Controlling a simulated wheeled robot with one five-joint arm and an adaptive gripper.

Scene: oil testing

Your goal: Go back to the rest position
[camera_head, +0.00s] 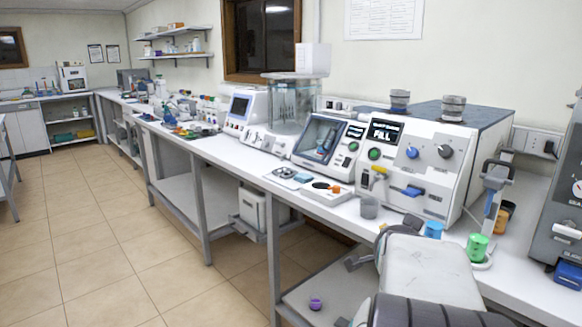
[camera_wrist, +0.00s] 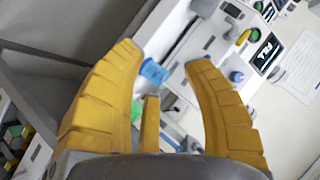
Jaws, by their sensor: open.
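My gripper (camera_wrist: 164,58) shows in the wrist view with its yellow fingers spread wide and nothing between them. A blue cup (camera_wrist: 153,71) and a green cup (camera_wrist: 137,110) appear beyond the fingers, apart from them as far as I can tell. In the head view, my pale arm reaches up from the lower right, and my gripper's fingers cannot be made out there. The blue cup (camera_head: 433,229) and the green cup (camera_head: 477,246) stand on the bench just beyond my arm.
A white machine (camera_head: 430,170) with a screen reading FILL stands behind the cups. A grey cup (camera_head: 369,208) stands in front of it. A grey machine (camera_head: 563,220) is at the far right. A purple object (camera_head: 315,304) lies on the lower shelf. The tiled floor (camera_head: 110,240) at left is clear.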

